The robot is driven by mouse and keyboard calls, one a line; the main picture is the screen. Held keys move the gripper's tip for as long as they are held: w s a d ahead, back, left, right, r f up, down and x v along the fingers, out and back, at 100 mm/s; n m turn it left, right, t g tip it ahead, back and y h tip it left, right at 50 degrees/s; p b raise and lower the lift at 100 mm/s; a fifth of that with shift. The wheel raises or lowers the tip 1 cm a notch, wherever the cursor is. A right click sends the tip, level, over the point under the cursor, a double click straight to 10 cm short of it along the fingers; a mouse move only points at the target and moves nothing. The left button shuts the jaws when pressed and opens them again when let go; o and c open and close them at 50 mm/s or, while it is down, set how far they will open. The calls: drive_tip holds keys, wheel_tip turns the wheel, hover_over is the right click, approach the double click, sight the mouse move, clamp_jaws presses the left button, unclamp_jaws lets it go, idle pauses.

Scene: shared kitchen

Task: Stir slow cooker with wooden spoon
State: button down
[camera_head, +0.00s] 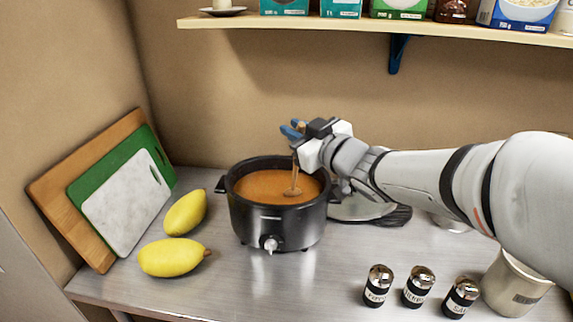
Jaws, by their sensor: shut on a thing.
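The slow cooker (277,222) is black and silver and stands without its lid on the metal counter. It is full of orange-brown soup (262,187). My gripper (294,132) is above the right back part of the pot, shut on the wooden spoon (295,173). The spoon hangs nearly upright, and its lower end is in the soup right of the middle. The fingers hide part of the spoon's handle.
A lid (358,209) lies right of the cooker, partly under my arm. Two yellow fruits (171,257) and leaning cutting boards (124,203) are at left. Several spice jars (419,287) and a beige container (514,284) stand front right. A shelf (330,24) with boxes is above.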

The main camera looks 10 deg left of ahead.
wheel_tip(320, 180, up, 12)
drive_tip(key=p, duration=0.9)
drive_tip(key=shift+f, duration=0.15)
